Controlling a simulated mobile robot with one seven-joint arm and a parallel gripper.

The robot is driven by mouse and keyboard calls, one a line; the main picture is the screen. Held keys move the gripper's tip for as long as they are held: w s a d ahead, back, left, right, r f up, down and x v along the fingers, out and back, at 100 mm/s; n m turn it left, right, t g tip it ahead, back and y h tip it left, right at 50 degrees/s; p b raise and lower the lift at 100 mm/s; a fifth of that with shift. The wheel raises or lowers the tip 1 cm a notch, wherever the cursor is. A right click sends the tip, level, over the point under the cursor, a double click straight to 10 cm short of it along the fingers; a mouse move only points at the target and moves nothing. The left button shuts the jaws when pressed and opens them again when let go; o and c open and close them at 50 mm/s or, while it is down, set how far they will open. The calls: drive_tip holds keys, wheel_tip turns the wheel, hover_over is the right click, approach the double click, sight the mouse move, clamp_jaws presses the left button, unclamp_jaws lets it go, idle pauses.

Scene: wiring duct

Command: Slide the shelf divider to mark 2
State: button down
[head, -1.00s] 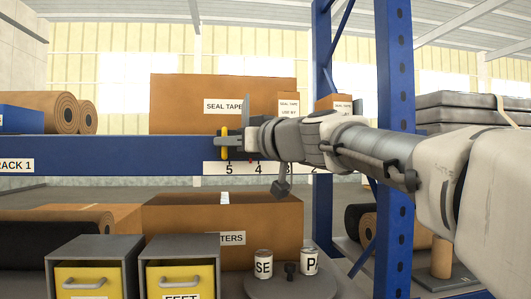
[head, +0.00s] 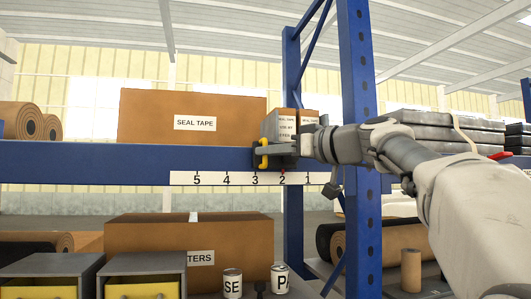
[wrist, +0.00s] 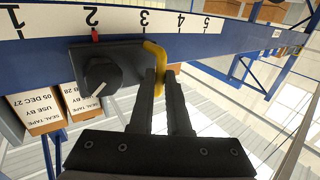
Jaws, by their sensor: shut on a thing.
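The shelf divider is a dark grey sliding block (wrist: 122,60) with a black knob, a yellow handle and a small red pointer (wrist: 96,36). It sits on the blue shelf beam (head: 90,162), above the white numbered scale (head: 215,179) in the head view. The wrist view shows the scale (wrist: 120,22) upside down. The red pointer lines up closely with the tick of mark 2 (wrist: 91,17). My gripper (wrist: 161,76) is shut on the yellow handle (wrist: 153,52), which is at the mark 3 end of the block. The handle also shows in the head view (head: 263,154).
A large seal tape box (head: 150,115) stands on the shelf left of the divider. Smaller boxes (head: 280,125) stand just behind it. A blue upright (head: 357,100) rises to the right, behind my arm. Cans (head: 232,284) and grey drawers (head: 55,265) are below.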

drive_tip(key=c, duration=0.9)
unclamp_jaws()
drive_tip(key=b+v, duration=0.2)
drive_tip(key=v, duration=1.5)
drive_tip(key=shift+d, duration=0.2)
drive_tip(key=shift+s, duration=0.15)
drive_tip(key=s+a+f+m+g+h, duration=0.1)
drive_tip(key=s+f+m+h, duration=0.15)
drive_tip(key=f, duration=0.55)
drive_tip(key=s+a+f+m+g+h+p, duration=0.1)
drive_tip(key=s+a+f+m+g+h, duration=0.15)
drive_tip(key=f, duration=0.55)
drive_tip(key=s+a+f+m+g+h, duration=0.1)
drive_tip(key=s+f+m+h, duration=0.15)
drive_tip(key=f, duration=0.55)
drive_tip(key=s+d+f+h, duration=0.1)
drive_tip(key=s+f+h, duration=0.1)
drive_tip(key=f, duration=0.4)
drive_tip(key=s+d+f+m+g+h+p, duration=0.1)
drive_tip(key=s+f, duration=0.4)
drive_tip(key=f, duration=0.2)
drive_tip(key=s+d+f+m+g+h, duration=0.1)
drive_tip(key=s+f+h, duration=0.1)
drive_tip(key=s+f, duration=0.2)
wheel_tip(320, 180, down, 3)
drive_tip(key=shift+r+h, duration=0.15)
drive_tip(key=shift+h, duration=0.2)
